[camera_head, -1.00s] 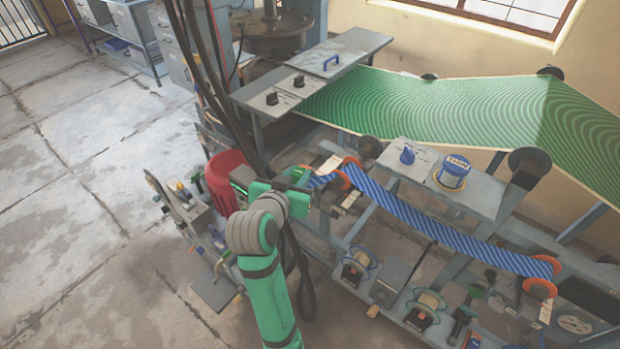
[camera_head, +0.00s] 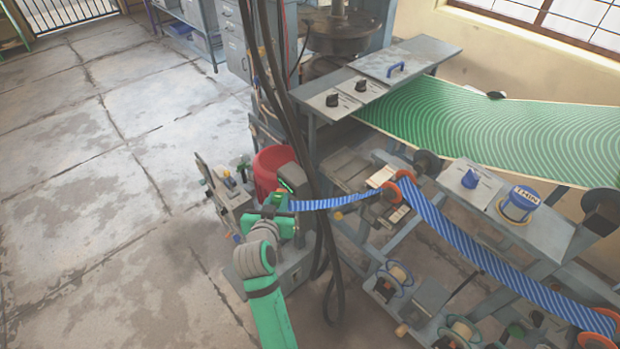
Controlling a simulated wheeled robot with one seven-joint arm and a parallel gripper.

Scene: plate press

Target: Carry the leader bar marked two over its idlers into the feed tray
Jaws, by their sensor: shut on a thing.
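A blue striped web (camera_head: 465,245) runs from an orange-flanged idler (camera_head: 598,320) at the lower right, up to a pair of orange-flanged idlers (camera_head: 406,185), and on left to my gripper (camera_head: 287,205). My gripper is shut at the web's end, left of the pair of idlers. The leader bar is in its jaws, mostly hidden by the green fingers; its mark cannot be read. I cannot pick out the feed tray for certain.
Black hanging cables (camera_head: 318,180) cross by the web, close to my gripper. A red bin (camera_head: 272,170) stands just behind it. A grey bench with a green patterned sheet (camera_head: 480,130) fills the upper right. Open concrete floor (camera_head: 110,200) lies to the left.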

